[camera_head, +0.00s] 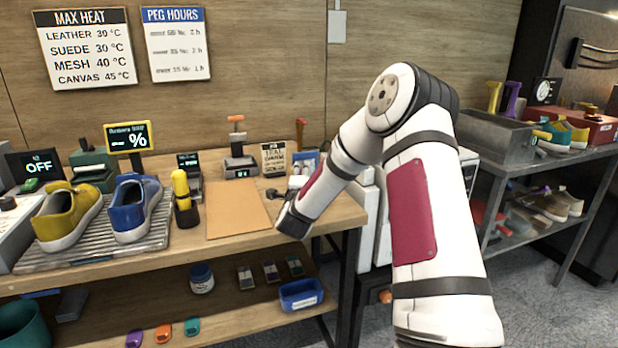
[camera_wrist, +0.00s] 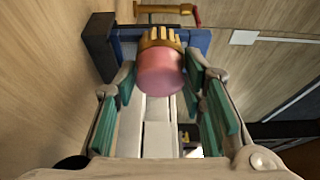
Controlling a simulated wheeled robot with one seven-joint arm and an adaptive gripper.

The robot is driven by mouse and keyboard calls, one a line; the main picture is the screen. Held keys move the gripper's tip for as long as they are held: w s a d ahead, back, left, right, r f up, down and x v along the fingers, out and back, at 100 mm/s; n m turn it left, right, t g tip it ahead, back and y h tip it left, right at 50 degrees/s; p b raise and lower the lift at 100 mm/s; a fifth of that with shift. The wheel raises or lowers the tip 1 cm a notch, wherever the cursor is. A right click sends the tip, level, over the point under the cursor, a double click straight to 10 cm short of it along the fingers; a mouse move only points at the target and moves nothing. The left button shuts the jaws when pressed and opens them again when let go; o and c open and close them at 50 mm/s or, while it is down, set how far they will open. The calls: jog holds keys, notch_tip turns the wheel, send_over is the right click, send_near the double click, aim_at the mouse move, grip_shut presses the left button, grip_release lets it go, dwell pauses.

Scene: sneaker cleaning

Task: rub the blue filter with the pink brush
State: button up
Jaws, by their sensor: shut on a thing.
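A pink brush (camera_wrist: 160,76) with yellow bristles is between the teal-padded fingers of my gripper (camera_wrist: 161,70) in the wrist view. The bristles point toward the top of the picture, at a blue piece (camera_wrist: 198,41) that looks like the blue filter. The brush partly covers this piece, and I cannot tell whether the bristles touch it. In the head view, a blue and white thing (camera_head: 311,158) that may be the same filter stands at the right end of the bench, beyond my wrist. My arm hides the brush and most of the gripper there.
A red-handled thing (camera_wrist: 190,12) stands just beyond the blue piece. A bare tan mat (camera_head: 238,212) lies left of my wrist. Yellow (camera_head: 67,216) and blue (camera_head: 136,207) sneakers rest on a ribbed tray.

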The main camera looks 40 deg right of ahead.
jog(key=shift+a, duration=0.35)
jog(key=shift+s+a, duration=0.25)
jog(key=shift+s, duration=0.7)
jog(key=shift+s+a, duration=0.25)
jog(key=shift+s, duration=0.7)
jog(key=shift+s+a, duration=0.25)
jog(key=shift+s, duration=0.7)
jog(key=shift+s, duration=0.1)
jog(key=shift+s+a, duration=0.25)
jog(key=shift+s, duration=0.45)
jog(key=shift+s+a, duration=0.2)
jog(key=shift+s, duration=0.45)
jog(key=shift+w, duration=0.2)
jog(key=shift+w+d+b, duration=0.35)
jog(key=shift+w+b, duration=0.15)
jog(key=shift+w, duration=0.6)
jog(key=shift+w+d+b, duration=0.35)
jog(key=shift+w+b, duration=0.1)
jog(key=shift+w, duration=0.65)
jog(key=shift+w+d+b, duration=0.35)
jog(key=shift+w+b, duration=0.15)
jog(key=shift+w, duration=0.6)
